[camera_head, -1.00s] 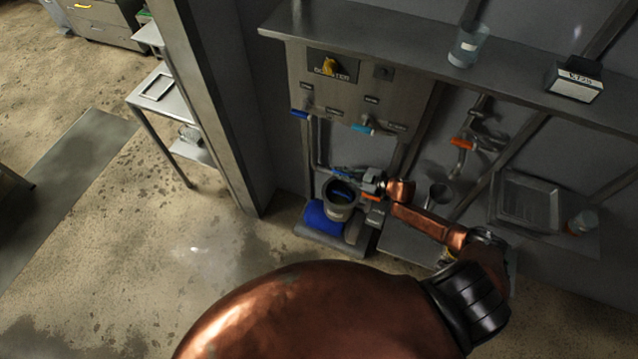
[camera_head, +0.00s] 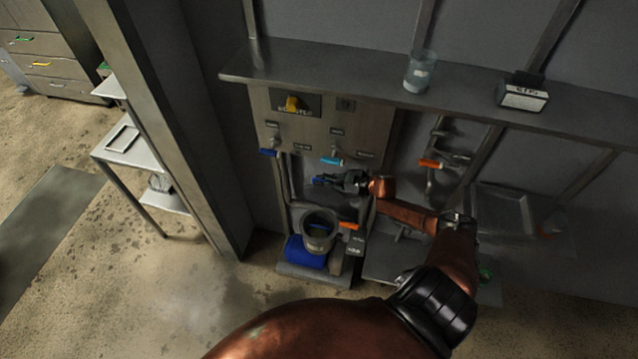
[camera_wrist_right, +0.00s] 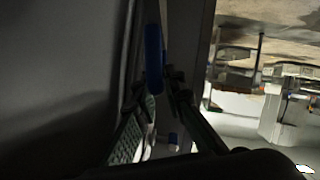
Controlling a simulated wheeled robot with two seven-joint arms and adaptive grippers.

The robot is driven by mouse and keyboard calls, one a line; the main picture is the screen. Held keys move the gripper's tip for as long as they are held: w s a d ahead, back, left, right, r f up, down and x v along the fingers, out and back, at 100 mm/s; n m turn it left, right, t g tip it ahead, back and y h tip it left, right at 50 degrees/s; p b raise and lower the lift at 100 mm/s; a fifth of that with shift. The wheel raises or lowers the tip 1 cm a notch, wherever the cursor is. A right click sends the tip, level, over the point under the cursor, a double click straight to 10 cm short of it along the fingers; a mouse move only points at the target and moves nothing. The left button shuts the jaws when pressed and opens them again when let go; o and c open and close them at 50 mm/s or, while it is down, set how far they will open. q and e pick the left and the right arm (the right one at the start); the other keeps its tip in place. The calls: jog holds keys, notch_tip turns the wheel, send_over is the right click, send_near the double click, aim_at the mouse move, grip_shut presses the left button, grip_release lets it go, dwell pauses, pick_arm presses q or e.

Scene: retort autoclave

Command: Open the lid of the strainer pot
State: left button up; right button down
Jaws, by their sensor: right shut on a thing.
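The strainer pot (camera_head: 318,238) is a grey round vessel low under the wall panel, its mouth open with something blue inside. A dark rounded plate (camera_head: 338,207), which looks like its lid, stands raised behind the mouth, partly hidden by my arm. My right gripper (camera_head: 325,180) is just above this plate, shut on a small blue handle. In the right wrist view the blue handle (camera_wrist_right: 153,60) runs between the fingers of my right gripper (camera_wrist_right: 157,92). The link between handle and lid is too dark to make out. My left gripper is not in view.
A blue cylinder (camera_head: 303,252) lies beside the pot. A post (camera_head: 165,120) stands left; the floor in front is clear.

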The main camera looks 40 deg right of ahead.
jog(key=shift+s+d+f, duration=0.1)
jog(key=shift+d+f, duration=0.05)
jog(key=shift+f, duration=0.05)
jog(key=c, duration=2.2)
grip_release()
jog(key=shift+o, duration=0.9)
jog(key=shift+r, duration=0.1)
jog(key=v, duration=1.1)
jog(key=shift+s, duration=0.4)
